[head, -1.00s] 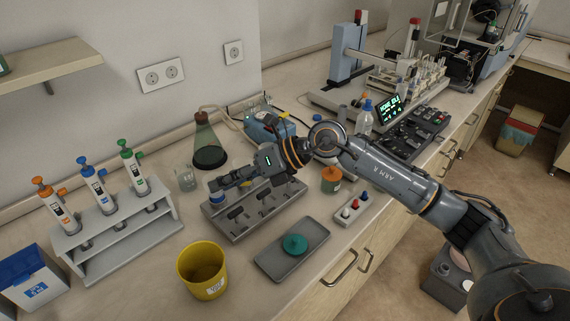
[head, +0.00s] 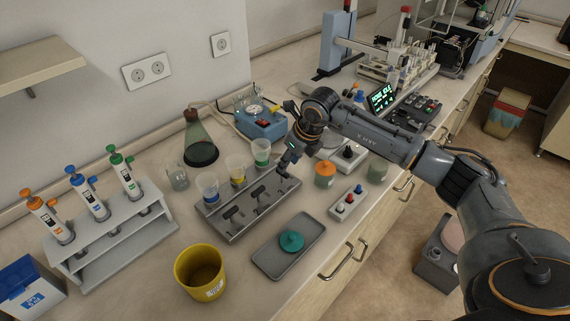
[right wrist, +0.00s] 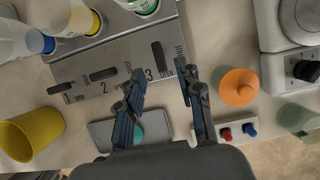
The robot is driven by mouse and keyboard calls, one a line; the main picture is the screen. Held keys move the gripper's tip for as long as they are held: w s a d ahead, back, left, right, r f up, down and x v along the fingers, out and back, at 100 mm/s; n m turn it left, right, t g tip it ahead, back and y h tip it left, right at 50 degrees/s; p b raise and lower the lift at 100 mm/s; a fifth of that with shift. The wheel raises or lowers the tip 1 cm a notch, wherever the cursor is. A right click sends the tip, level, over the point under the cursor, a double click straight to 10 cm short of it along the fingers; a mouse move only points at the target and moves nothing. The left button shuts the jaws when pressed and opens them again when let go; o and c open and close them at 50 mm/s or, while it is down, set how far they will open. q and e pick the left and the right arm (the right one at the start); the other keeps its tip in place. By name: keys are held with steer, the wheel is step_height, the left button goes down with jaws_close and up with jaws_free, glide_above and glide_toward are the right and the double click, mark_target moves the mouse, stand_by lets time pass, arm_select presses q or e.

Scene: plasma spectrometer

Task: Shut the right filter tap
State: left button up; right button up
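The grey filter manifold (head: 222,233) carries three taps, numbered 1, 2 and 3 in the right wrist view. The right tap, number 3 (right wrist: 157,56), has a dark handle lying across the direction of the other two. The left tap (right wrist: 59,88) and middle tap (right wrist: 103,74) have handles lying along the manifold. My right gripper (right wrist: 160,92) is open and empty, its fingers pointing toward the right end of the manifold, near tap 3. In the head view the right gripper (head: 287,161) hides part of that end. My left gripper is not in view.
Filter cups with blue (head: 208,188), yellow (head: 236,170) and green (head: 262,152) bands stand behind the taps. An orange-lidded jar (head: 325,174) and a small switch box (head: 347,203) stand to the right. A tray (head: 263,262) with a teal lid and a yellow bucket (head: 200,273) are in front.

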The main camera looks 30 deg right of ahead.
mark_target(285, 173)
steer(key=shift+p+x, duration=0.35)
steer(key=shift+x, duration=1.8)
steer(key=shift+c, duration=0.4)
jaws_close()
